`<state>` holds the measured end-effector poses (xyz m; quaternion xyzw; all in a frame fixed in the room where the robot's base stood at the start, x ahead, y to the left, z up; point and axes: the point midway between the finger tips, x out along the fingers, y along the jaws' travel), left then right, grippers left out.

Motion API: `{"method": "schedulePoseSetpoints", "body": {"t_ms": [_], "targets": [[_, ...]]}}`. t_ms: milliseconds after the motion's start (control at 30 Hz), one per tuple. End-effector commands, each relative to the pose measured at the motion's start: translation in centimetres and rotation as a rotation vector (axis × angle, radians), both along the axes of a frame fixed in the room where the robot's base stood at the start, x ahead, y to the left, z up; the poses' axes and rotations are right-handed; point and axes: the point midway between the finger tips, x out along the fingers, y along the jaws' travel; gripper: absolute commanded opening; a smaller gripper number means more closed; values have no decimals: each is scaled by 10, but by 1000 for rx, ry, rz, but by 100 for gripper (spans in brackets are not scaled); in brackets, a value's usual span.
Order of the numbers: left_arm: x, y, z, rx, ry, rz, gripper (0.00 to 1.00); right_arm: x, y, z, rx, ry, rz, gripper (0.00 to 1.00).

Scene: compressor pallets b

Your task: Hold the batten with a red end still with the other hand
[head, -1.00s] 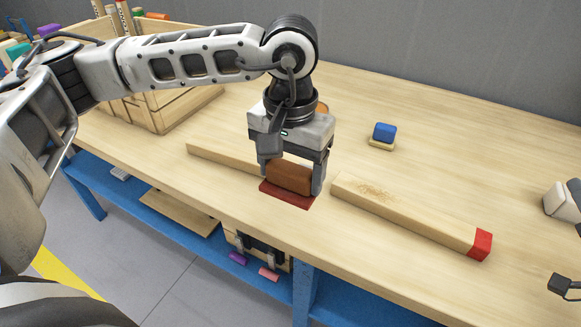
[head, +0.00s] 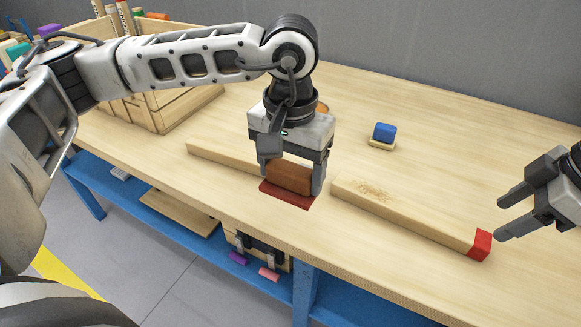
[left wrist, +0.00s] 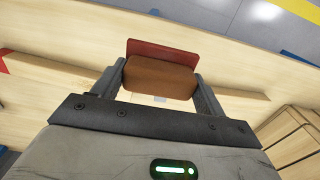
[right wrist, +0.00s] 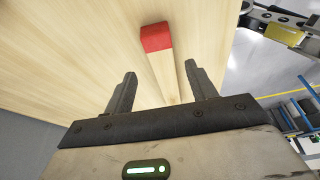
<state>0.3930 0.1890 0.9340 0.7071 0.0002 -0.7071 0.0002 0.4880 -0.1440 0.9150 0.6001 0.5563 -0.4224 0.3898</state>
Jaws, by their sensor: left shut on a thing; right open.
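The pale wooden batten (head: 415,218) lies on the bench with its red end (head: 481,245) toward the right. A rough, scuffed patch marks its top near the left end. My left gripper (head: 291,185) is shut on a brown block with a dark red base (head: 287,194), just left of the batten. The block also shows between the fingers in the left wrist view (left wrist: 158,78). My right gripper (head: 502,218) is open and empty, just right of the red end. In the right wrist view the red end (right wrist: 156,37) and the batten appear beyond and between the open fingers.
A blue block on a pale base (head: 383,135) stands behind. A wooden crate (head: 165,110) stands at the back left. The bench's right rear area (head: 480,130) is clear.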

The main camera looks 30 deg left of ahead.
Motion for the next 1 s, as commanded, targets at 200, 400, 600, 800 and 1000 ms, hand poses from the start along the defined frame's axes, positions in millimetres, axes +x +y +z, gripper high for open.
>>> {"method": "schedulePoseSetpoints", "body": {"t_ms": [200,400,600,800,1000], "targets": [[0,0,0,0,0,0,48,0,11,-28,2,2,-1,56],[0,0,0,0,-1,0,48,1,21,-55,3,1,-2,56],[0,0,0,0,0,0,48,2,27,-72,4,0,-3,56],[0,0,0,0,-1,0,48,2,29,-78,4,-2,-3,56],[0,0,0,0,-1,0,48,2,29,-78,4,-2,-3,56]]}}
